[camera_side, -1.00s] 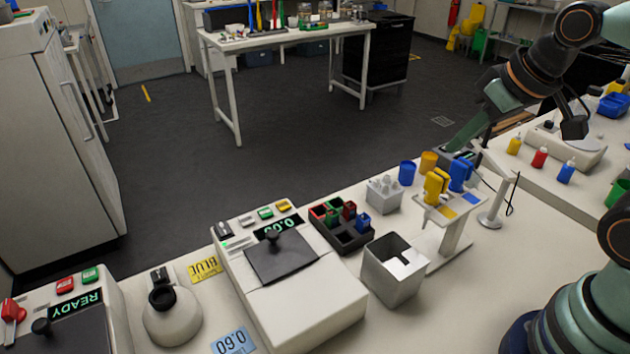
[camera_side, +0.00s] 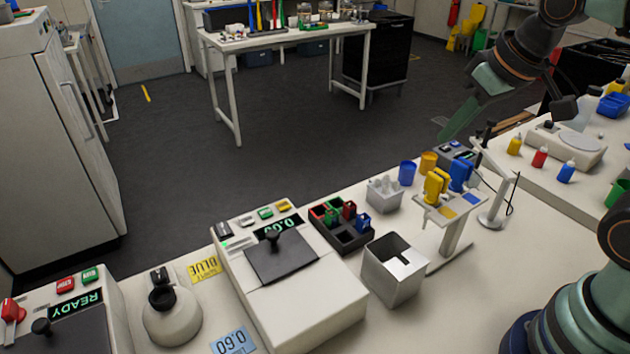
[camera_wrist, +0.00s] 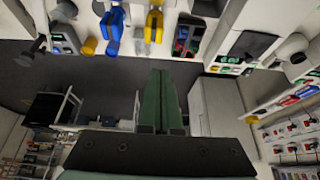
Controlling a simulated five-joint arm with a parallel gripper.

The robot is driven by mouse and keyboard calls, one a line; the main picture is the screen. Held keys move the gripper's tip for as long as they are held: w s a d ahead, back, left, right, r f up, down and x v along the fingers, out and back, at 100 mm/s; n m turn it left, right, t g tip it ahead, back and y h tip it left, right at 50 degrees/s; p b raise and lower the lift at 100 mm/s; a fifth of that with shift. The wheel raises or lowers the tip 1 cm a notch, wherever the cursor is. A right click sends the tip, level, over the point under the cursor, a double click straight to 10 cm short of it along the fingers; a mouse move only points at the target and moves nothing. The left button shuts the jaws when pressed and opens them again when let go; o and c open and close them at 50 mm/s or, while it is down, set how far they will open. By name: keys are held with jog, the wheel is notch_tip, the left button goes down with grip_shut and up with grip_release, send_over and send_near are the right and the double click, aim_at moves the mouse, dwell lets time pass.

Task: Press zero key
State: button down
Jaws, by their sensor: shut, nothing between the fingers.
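My gripper (camera_side: 444,136) is shut and empty, its long green fingers pointing down-left in the side view. It is raised, beside and above a small dark keypad unit (camera_side: 457,152) with a lit display at the bench's far edge, touching nothing visible. In the wrist view the shut fingers (camera_wrist: 161,74) point over the dark floor; the keypad unit (camera_wrist: 66,42) is at upper left. A larger white instrument (camera_side: 300,300) shows a green 0.00 display (camera_side: 278,226) and has white, green and yellow keys (camera_side: 265,212) along its back. Key labels are too small to read, so I cannot tell which is zero.
A stand holding yellow (camera_side: 436,184) and blue pipettes (camera_side: 460,173) is close to the keypad unit. A lamp-like white stand (camera_side: 497,205), blue cup (camera_side: 407,172), dark rack (camera_side: 341,228) and open metal box (camera_side: 393,272) crowd the bench.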

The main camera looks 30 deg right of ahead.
jog(key=w+a+r+g, duration=0.1)
jog(key=w+a+r, duration=0.25)
jog(key=w, duration=0.25)
jog(key=g, duration=0.4)
send_over(284, 205)
notch_tip(284, 205, down, 7)
jog(key=shift+f, duration=0.2)
notch_tip(284, 205, down, 14)
jog(key=shift+r, duration=0.1)
